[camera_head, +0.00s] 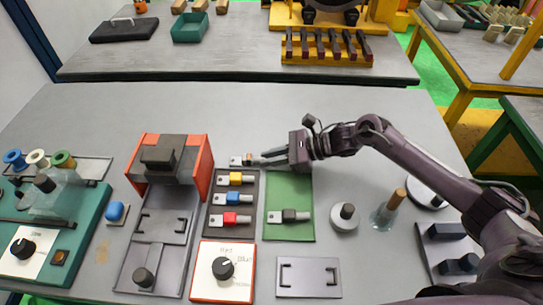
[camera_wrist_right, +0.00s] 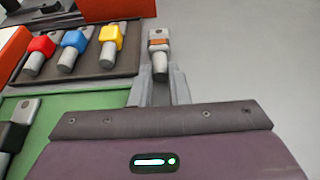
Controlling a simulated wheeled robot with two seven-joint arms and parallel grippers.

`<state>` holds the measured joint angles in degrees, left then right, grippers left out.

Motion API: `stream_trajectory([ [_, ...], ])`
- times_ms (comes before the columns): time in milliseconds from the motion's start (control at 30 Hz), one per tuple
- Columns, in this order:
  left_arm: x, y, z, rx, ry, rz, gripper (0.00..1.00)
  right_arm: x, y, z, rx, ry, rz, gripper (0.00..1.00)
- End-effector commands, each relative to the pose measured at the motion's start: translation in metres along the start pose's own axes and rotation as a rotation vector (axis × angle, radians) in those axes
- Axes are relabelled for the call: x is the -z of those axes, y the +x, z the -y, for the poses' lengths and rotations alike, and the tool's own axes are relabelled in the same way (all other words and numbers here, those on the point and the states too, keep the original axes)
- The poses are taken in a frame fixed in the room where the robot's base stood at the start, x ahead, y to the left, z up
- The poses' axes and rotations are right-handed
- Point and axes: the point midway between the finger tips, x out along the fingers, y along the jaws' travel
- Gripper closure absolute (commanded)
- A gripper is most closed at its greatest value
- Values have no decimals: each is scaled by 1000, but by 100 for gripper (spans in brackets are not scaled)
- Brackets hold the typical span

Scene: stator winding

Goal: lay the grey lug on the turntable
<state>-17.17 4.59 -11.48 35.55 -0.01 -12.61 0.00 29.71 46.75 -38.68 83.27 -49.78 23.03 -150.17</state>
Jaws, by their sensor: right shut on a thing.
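My right gripper (camera_head: 264,158) is shut on a pale grey lug with a brown collar and a holed flat end (camera_head: 240,160). In the right wrist view the lug (camera_wrist_right: 158,36) sticks out beyond the two fingertips (camera_wrist_right: 160,82), its barrel between them. It is past the far end of the dark tray; its height above the table is unclear. Another lug, with a dark grey collar (camera_head: 290,216), lies on the green mat (camera_head: 289,187). A round pale disc with a black knob (camera_head: 344,222) stands right of the mat; I cannot tell if it is the turntable. My left gripper is not in view.
Yellow, blue and red lugs lie on the dark tray (camera_head: 218,177). The orange-sided fixture (camera_head: 202,165) stands left of it. A glass jar with a wooden handle (camera_head: 384,216) and another disc (camera_head: 418,187) are near my right arm. The table beyond my gripper is clear.

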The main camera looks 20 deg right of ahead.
Motion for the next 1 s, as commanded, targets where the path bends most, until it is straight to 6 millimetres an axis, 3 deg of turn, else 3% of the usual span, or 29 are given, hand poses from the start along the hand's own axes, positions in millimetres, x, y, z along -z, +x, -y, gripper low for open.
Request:
stream_trajectory([
  [67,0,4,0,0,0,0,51,2,1,0,0,-1,0,100],
  [100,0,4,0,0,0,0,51,2,1,0,0,-1,0,83],
  [267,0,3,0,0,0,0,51,1,0,0,0,0,0,63],
  [800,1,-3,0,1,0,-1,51,-2,0,-2,-6,3,0,63],
  [1000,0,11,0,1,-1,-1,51,3,-32,-1,-3,-1,-4,63],
])
